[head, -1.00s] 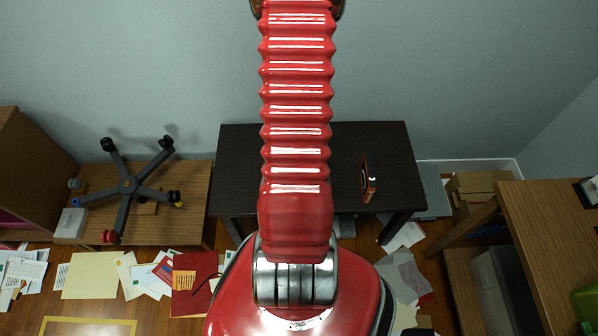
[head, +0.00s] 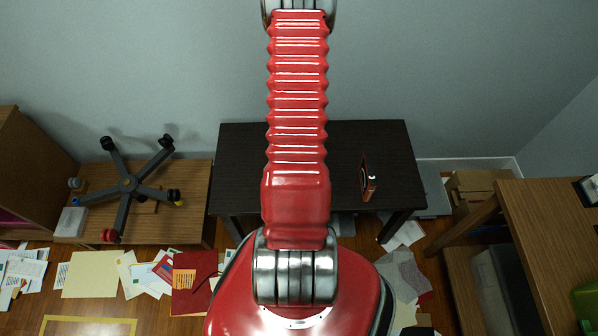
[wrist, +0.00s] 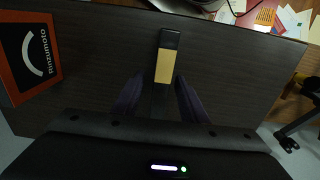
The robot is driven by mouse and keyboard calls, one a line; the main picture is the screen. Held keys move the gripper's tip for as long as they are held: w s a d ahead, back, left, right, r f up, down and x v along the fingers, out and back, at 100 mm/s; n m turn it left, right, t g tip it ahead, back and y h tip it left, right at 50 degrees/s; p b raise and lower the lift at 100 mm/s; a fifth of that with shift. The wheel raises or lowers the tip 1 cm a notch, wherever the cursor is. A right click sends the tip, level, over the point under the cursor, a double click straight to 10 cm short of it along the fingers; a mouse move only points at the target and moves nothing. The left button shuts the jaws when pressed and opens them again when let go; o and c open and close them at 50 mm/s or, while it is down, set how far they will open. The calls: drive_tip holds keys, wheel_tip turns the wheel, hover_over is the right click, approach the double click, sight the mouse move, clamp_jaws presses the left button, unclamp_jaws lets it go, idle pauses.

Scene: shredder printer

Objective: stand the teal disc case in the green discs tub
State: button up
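In the wrist view my gripper (wrist: 160,97) shows two dark purplish fingers standing apart over the dark desk. A narrow object (wrist: 167,65) with a black end and a tan panel shows between and beyond the fingertips. I cannot tell what it is, and its near part is lost in the dark. I cannot make out a teal disc case.
The dark desk (head: 235,165) stands against the wall. An orange and black box (head: 368,184) stands on it; it also shows in the wrist view (wrist: 30,55). An upturned chair base (head: 128,186) lies on the left table. Papers (head: 92,275) litter the floor. A wooden table (head: 545,225) is at right.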

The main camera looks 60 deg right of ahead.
drive_tip(key=shift+f, duration=0.4)
drive_tip(key=shift+c, duration=0.5)
clamp_jaws()
drive_tip(key=shift+r, duration=0.2)
drive_tip(key=shift+r, duration=0.4)
drive_tip(key=shift+r, duration=0.45)
drive_tip(key=shift+r, duration=4.6)
drive_tip(key=shift+w, duration=0.15)
